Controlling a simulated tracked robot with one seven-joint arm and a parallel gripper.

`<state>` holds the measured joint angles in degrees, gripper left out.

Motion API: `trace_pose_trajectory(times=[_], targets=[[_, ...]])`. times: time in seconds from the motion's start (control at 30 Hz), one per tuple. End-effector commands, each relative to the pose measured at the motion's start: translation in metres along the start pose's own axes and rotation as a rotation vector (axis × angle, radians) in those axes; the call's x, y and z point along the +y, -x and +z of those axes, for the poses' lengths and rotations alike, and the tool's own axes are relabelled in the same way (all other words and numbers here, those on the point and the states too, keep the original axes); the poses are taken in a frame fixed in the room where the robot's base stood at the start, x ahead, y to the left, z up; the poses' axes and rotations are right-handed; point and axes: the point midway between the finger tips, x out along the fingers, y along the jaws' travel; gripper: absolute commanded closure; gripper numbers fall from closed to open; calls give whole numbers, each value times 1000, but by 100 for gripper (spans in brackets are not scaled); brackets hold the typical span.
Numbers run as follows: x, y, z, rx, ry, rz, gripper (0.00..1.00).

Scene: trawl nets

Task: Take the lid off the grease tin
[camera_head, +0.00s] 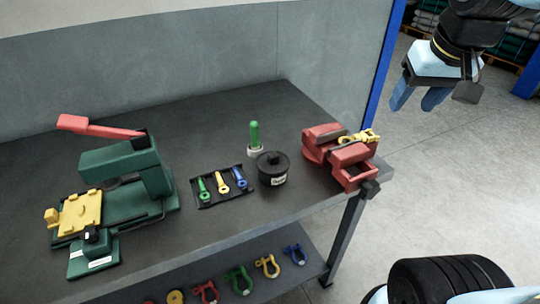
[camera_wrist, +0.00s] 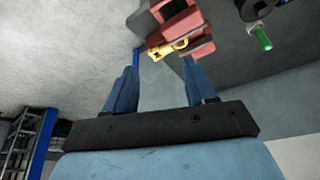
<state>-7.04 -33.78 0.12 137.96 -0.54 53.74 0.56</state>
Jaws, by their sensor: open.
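The grease tin (camera_head: 272,177) is a dark round tin with a white label, standing upright on the dark bench. Its black lid (camera_head: 272,158) with a knob sits on top. In the wrist view a dark round thing at the top right edge, partly cut off, looks like the tin (camera_wrist: 258,8). My gripper (camera_head: 418,100) is open and empty, up at the right, beyond the bench's right end and well apart from the tin. The wrist view shows its two blue fingers (camera_wrist: 160,88) spread with nothing held between them.
A red vise (camera_head: 322,146) holding a yellow piece (camera_head: 362,137) stands right of the tin. A green-handled tool (camera_head: 254,134) stands behind it. A tray (camera_head: 207,203) with three coloured pieces lies left. A green press (camera_head: 125,168) stands further left. Shackles lie on the lower shelf (camera_head: 215,272).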

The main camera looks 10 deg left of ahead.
Motion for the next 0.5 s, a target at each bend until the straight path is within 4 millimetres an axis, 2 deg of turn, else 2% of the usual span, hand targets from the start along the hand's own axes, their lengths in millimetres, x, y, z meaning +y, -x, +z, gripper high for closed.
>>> trace_pose_trajectory(times=[0.03,0.2,0.37,0.5], targets=[[-14,-6,-11,-31,33,-11,45],[-59,-23,-39,-115,124,-37,45],[-108,-42,-57,-193,212,-58,45],[-156,-60,-66,-261,289,-72,45]])
